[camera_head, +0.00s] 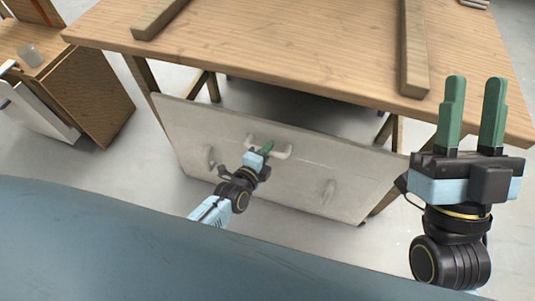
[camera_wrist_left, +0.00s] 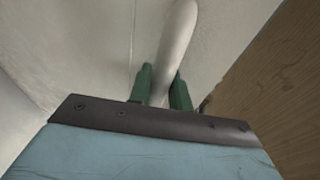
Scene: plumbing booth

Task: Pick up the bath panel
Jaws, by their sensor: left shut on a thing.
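The bath panel (camera_head: 200,128) is a pale, flat board that leans against the wooden table's near side, low near the floor. A light handle (camera_head: 284,153) stands out from its face. My left gripper (camera_head: 267,147) is at this handle, and in the left wrist view its green fingers (camera_wrist_left: 162,88) lie on both sides of the handle bar (camera_wrist_left: 178,35), shut on it.
The wooden table (camera_head: 300,55) stands right behind and above the panel, with two wooden beams (camera_head: 414,50) on its top. A wooden cabinet (camera_head: 90,95) with a clear cup (camera_head: 31,55) stands at the left. Grey floor is free left of the panel.

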